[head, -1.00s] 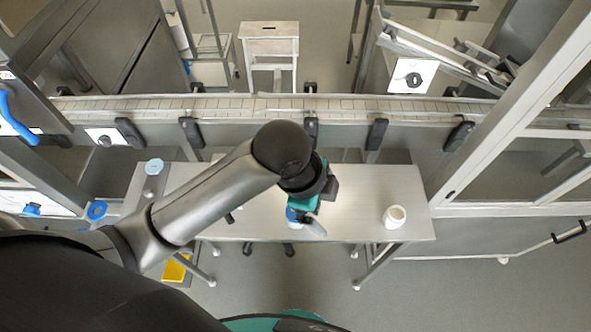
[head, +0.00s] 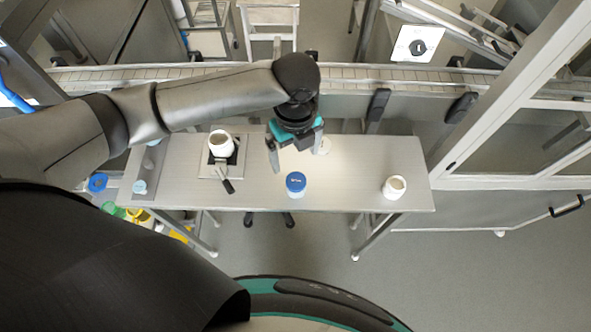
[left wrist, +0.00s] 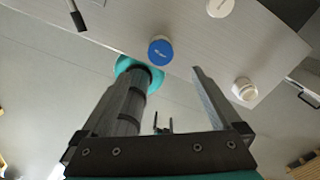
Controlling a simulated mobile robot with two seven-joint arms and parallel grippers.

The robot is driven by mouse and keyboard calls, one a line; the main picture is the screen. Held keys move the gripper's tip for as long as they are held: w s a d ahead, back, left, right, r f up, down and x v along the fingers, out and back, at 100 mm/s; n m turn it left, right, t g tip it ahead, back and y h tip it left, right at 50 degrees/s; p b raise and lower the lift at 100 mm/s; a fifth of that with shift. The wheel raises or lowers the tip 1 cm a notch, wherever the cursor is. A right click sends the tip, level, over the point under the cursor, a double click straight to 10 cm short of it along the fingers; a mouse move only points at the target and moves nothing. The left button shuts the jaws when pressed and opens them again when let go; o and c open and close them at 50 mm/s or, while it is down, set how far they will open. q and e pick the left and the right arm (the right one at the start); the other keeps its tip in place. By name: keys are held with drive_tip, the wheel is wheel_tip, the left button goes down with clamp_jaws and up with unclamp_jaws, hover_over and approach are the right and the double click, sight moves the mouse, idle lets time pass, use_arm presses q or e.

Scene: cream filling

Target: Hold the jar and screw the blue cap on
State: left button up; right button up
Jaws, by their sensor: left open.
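A jar with a blue cap (head: 296,182) on top stands upright on the table near its front edge. Whether the cap is screwed tight cannot be told. The blue cap also shows in the left wrist view (left wrist: 160,50), beyond my fingers. My left gripper (head: 298,157) is open and empty, above the table and just behind the capped jar in the head view, apart from it. Its two spread fingers also show in the left wrist view (left wrist: 168,75). My right gripper is not in view.
An open white jar (head: 394,187) stands at the table's right. Another white jar (head: 221,143) stands on a dark-patterned plate at left, a dark-handled tool (head: 227,184) beside it. A white round thing (head: 322,147) is partly hidden behind my gripper. The table between is clear.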

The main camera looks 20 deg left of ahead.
use_arm(q)
wheel_tip(320, 180, down, 11)
drive_tip(key=shift+r+b, duration=0.15)
drive_tip(key=shift+b, duration=0.35)
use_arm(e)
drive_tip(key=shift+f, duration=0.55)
use_arm(q)
drive_tip(key=c, duration=1.4)
use_arm(e)
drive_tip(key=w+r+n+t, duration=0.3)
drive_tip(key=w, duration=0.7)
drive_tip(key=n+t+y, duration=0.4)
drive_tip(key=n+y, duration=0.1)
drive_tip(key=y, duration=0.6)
approach(302, 193)
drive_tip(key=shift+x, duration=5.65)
